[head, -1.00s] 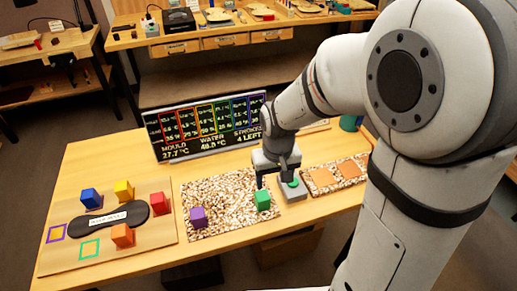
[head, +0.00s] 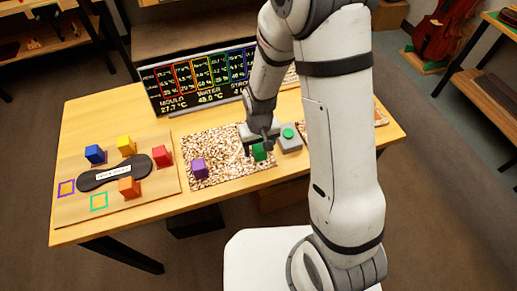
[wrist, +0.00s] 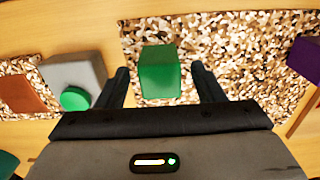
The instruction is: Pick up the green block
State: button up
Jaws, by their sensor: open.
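The green block (head: 259,152) sits on the speckled mat (head: 228,168), near the mat's right edge in the head view. My gripper (head: 262,142) is just above and behind it, and partly hides it. In the wrist view the green block (wrist: 160,72) lies ahead, between the two dark fingers of my gripper (wrist: 160,88). The fingers are open, with a gap on each side of the block. Whether the fingertips reach down beside the block cannot be told.
A grey box with a green button (head: 288,133) stands right of the green block. A purple block (head: 199,168) is on the mat's left. A wooden board (head: 75,210) holds blue, yellow, red and orange blocks. A display screen (head: 200,80) stands behind.

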jog(key=shift+f, duration=0.25)
jog(key=c, duration=1.1)
